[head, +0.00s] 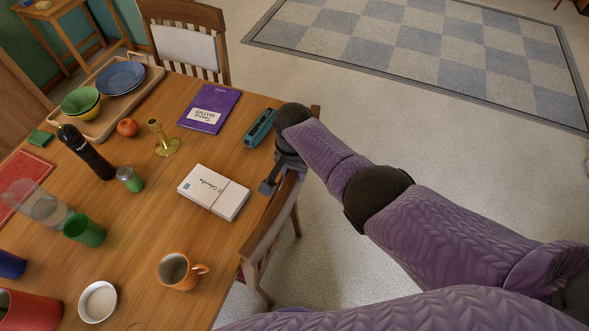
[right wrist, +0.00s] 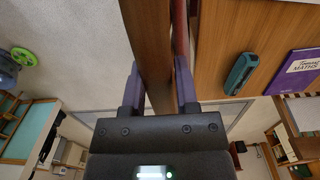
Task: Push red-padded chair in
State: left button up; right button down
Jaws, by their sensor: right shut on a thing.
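A wooden chair (head: 266,232) stands at the right side of the table (head: 225,235) in the head view, its back close along the table edge. Only its back and part of its legs show there; the seat is hidden. My right gripper (head: 278,178) is at the top of the chair's back. In the right wrist view, the right gripper (right wrist: 159,88) is shut on the brown wooden back (right wrist: 150,45), one finger on each side. A thin red strip (right wrist: 180,32) shows beside the wood. My left gripper is not in view.
Near the gripped chair, the table holds a white box (head: 213,192), a teal stapler-like object (head: 260,128), a purple book (head: 210,108) and an orange mug (head: 178,271). Another chair (head: 187,45) with a pale pad stands at the far side. Open floor (head: 375,130) lies to the right.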

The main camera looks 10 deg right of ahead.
jog(key=shift+w+a+r, duration=0.15)
jog(key=c, duration=0.7)
grip_release()
jog(key=o, duration=0.3)
jog(key=shift+w+a, duration=0.1)
jog(key=shift+a, duration=0.1)
jog(key=shift+o, duration=0.2)
jog(key=shift+d, duration=0.15)
notch_tip(320, 180, up, 9)
jog(key=p, duration=0.5)
jog(key=shift+r, duration=0.4)
